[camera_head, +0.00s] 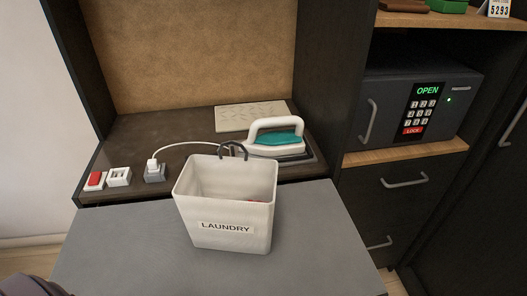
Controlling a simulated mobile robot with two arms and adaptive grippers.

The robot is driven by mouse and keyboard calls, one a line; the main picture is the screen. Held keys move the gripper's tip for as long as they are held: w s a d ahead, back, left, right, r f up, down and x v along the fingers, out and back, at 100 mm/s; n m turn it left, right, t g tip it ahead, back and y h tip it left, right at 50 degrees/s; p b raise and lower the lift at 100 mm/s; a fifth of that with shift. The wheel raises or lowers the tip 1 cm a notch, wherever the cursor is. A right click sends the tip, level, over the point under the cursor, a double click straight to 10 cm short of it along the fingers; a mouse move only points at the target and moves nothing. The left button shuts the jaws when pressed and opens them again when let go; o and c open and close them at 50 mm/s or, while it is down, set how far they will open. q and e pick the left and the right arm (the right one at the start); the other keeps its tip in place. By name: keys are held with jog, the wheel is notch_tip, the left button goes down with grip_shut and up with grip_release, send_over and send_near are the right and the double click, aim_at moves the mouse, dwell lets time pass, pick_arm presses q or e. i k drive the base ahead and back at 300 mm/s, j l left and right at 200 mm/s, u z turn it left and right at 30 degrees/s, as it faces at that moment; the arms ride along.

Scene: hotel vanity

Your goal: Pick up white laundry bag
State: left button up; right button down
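The white laundry bag (226,240) stands upright and open-topped on a grey surface in the head view. Neither gripper is in view, and nothing is touching the bag. A dark rounded shape at the bottom left corner may be part of my own body; I cannot tell.
Behind the bag are a white and teal iron (279,141), a patterned light panel (250,116), a red switch (95,180) and a plugged-in socket (154,173). A dark safe (415,105) reading "OPEN" sits right. The grey surface (120,245) is clear beside the bag.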

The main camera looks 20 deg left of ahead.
aim_at(212, 194)
jog(key=u, duration=1)
